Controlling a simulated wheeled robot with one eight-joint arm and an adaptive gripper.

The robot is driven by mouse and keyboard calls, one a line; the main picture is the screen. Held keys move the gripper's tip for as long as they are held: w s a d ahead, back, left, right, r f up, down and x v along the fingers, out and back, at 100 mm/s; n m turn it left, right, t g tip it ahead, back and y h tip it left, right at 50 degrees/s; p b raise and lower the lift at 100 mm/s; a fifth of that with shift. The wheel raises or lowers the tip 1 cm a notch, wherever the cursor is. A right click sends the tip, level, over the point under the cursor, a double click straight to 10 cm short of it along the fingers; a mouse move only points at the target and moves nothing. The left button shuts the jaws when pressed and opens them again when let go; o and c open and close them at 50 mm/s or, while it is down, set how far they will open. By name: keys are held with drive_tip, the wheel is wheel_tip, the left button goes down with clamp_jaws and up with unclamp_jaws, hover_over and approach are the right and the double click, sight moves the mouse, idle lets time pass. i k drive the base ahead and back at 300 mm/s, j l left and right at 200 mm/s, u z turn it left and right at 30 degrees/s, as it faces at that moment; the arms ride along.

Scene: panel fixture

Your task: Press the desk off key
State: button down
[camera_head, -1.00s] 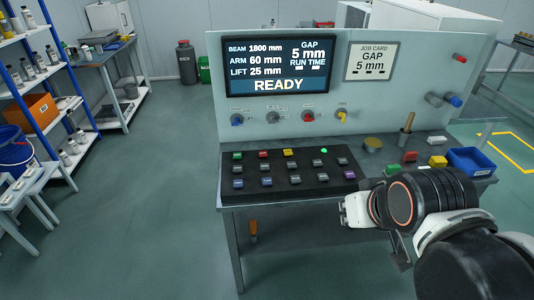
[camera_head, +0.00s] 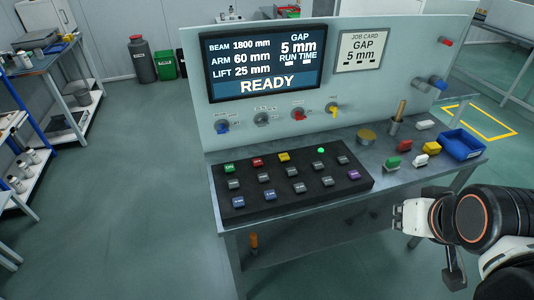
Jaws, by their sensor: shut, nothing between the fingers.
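The black key panel (camera_head: 300,205) lies on the desk with several rows of small keys. In its back row are a green key (camera_head: 229,168) that seems marked ON, a red key (camera_head: 257,162) and a yellow key (camera_head: 284,157). The red key's marking is too small to read. A small lit green lamp (camera_head: 321,150) is to their right. My gripper (camera_head: 398,216) is shut and empty. It appears in front of the desk's right part, to the right of the panel and apart from the keys.
Behind the panel stands an upright board with a screen (camera_head: 265,62) reading READY, a job card (camera_head: 363,44) and knobs (camera_head: 299,115).

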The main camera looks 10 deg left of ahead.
sight(256, 162)
drive_tip(key=j+z, duration=0.15)
drive_tip(key=j, duration=1.05)
drive_tip(key=j+z, duration=0.2)
drive_tip(key=j, duration=0.95)
drive_tip(key=k, duration=0.05)
